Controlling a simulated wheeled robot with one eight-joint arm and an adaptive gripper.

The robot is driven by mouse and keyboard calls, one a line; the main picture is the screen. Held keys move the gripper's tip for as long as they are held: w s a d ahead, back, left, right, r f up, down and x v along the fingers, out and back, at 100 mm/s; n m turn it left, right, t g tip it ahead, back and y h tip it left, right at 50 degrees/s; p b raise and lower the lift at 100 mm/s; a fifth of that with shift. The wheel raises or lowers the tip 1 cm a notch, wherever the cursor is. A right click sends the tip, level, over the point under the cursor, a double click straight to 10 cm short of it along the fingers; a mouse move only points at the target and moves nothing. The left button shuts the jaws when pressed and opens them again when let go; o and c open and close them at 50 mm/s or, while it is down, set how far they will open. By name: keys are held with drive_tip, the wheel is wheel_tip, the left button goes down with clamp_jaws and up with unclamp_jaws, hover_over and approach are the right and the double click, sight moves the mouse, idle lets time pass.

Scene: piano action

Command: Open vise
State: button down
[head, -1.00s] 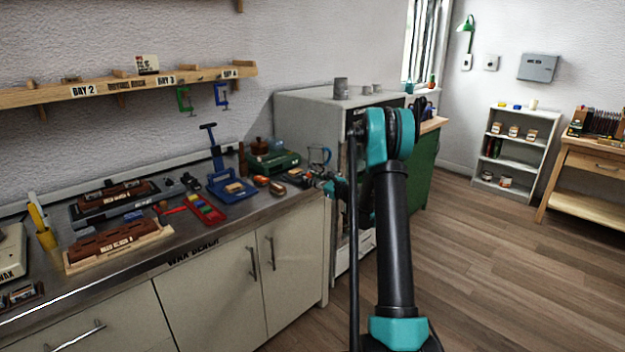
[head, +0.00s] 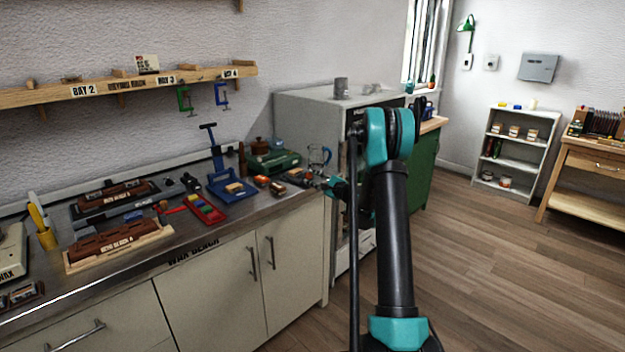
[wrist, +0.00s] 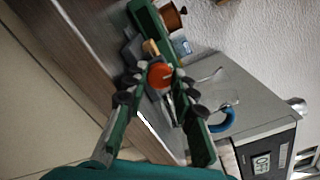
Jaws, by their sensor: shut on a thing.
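A small dark grey vise (head: 297,178) sits near the right end of the bench, and its grey body (wrist: 133,50) shows in the wrist view with a light wooden piece by it. A round orange knob (wrist: 160,74) faces the wrist camera in front of the vise. My gripper (wrist: 160,86) has its dark fingertips on both sides of the knob and is shut on it. In the head view my gripper (head: 319,183) is small and partly blurred, just right of the vise at the bench end. The vise jaws are largely hidden behind the knob and fingers.
A green box (head: 275,162) stands behind the vise, and a blue lever press (head: 228,188) stands to its left. A glass jug with a blue handle (wrist: 224,118) is close to my right finger. A grey cabinet (head: 300,115) adjoins the bench end.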

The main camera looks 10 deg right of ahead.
drive_tip(key=shift+n, duration=0.4)
drive_tip(key=c, duration=1.2)
unclamp_jaws()
drive_tip(key=shift+v, duration=4)
